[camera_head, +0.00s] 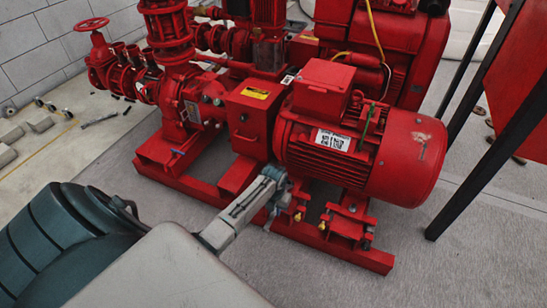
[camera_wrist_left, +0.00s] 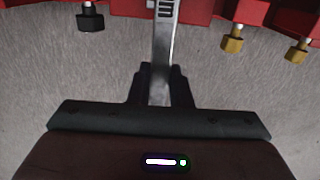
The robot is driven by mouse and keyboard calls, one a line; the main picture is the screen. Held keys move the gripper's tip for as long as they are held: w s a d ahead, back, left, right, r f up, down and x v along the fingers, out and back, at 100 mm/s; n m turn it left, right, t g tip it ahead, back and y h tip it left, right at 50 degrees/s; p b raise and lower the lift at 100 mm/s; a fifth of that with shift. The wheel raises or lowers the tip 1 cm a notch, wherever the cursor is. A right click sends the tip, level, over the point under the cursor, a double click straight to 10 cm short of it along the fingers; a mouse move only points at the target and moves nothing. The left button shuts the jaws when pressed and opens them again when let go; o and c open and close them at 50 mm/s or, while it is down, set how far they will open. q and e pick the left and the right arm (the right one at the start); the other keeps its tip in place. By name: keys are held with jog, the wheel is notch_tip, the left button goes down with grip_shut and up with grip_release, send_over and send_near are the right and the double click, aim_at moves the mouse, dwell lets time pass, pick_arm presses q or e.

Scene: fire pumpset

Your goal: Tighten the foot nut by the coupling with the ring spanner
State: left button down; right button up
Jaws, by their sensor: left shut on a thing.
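The red motor (camera_head: 350,150) sits on the red base frame, with the red coupling guard box (camera_head: 250,120) at its left. My left gripper (camera_head: 274,190) is low in front of the frame, near the guard's lower right. In the left wrist view my left gripper (camera_wrist_left: 161,85) is shut on a silver spanner (camera_wrist_left: 163,50), which runs up out of the picture. Its ring end is out of that view, so I cannot tell whether it is on the foot nut. Two brass-coloured bolts (camera_wrist_left: 233,40) and (camera_wrist_left: 297,48) show to the right of the spanner. My right gripper is not in view.
Red pipework and a handwheel (camera_head: 92,24) stand at the back left. A dark slanted leg (camera_head: 478,175) stands at the right. A loose tool (camera_head: 99,119) lies on the floor at left. The grey floor in front of the frame is clear.

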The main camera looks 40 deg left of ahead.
pick_arm(q)
jog(key=shift+w+d, duration=0.1)
jog(key=shift+d, duration=0.05)
dwell(0.4)
jog(key=shift+r+p, duration=2.55)
jog(key=shift+p, duration=0.3)
jog(key=shift+f, duration=0.15)
jog(key=shift+w+d+f+n+b, duration=0.1)
jog(key=shift+d+f+n+b, duration=0.15)
jog(key=shift+f+b, duration=0.25)
jog(key=shift+d+f+n+b, duration=0.2)
jog(key=shift+f+n+b, duration=0.05)
jog(key=shift+f, duration=0.35)
jog(key=shift+f+b, duration=0.85)
jog(key=shift+f, duration=0.45)
